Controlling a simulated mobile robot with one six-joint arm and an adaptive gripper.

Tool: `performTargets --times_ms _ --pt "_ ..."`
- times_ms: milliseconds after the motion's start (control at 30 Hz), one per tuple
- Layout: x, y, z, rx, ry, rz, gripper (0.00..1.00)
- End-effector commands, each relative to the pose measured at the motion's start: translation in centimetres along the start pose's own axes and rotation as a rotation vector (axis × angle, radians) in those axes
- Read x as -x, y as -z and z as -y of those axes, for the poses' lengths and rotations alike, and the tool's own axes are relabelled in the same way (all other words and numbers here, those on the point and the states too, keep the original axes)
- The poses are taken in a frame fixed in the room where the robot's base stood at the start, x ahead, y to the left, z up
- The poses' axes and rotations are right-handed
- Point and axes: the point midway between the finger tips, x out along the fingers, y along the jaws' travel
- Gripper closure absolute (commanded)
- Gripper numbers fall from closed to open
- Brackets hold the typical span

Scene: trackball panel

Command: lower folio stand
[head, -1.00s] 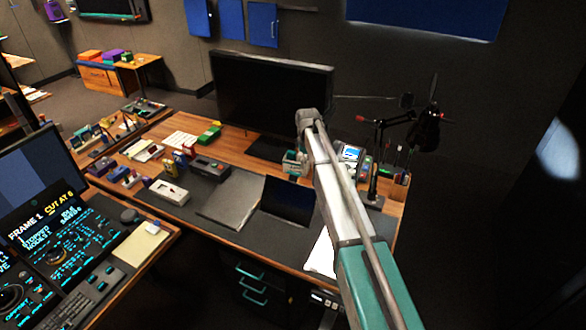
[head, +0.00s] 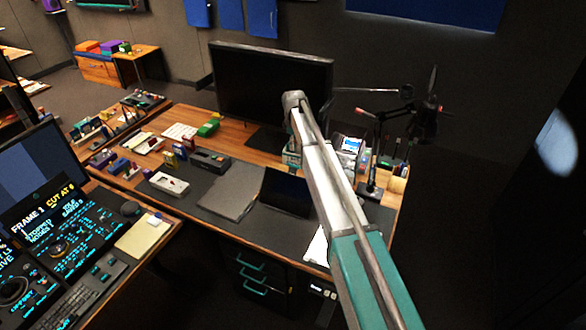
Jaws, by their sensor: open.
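The folio stand seems to be the dark, blue-black panel (head: 284,193) propped up at a tilt on the dark desk mat, right of a flat grey folder (head: 230,193). Its screen-like face is turned toward me. My arm rises from the lower right and passes just to the right of the panel. Its wrist end is above and beyond the panel, in front of the large monitor. The jaws are hidden behind my own arm, and nothing of mine touches the panel.
The large black monitor (head: 268,90) stands behind. A white device (head: 169,183) and small boxes are to the left. A jointed lamp-like arm (head: 385,130) and a pen cup (head: 396,183) are at the right. A white sheet (head: 317,246) lies near the front edge. Bare mat lies in front of the panel.

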Motion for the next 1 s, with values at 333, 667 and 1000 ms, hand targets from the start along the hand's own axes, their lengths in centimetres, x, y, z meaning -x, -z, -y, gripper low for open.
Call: performTargets --times_ms 333,667,1000 --pt "-2.6 0.1 0.1 0.000 0.000 0.000 0.37" --pt "-5.1 0.1 0.1 0.001 0.000 0.000 0.37" --pt "-7.6 0.1 0.1 0.001 0.000 0.000 0.37"
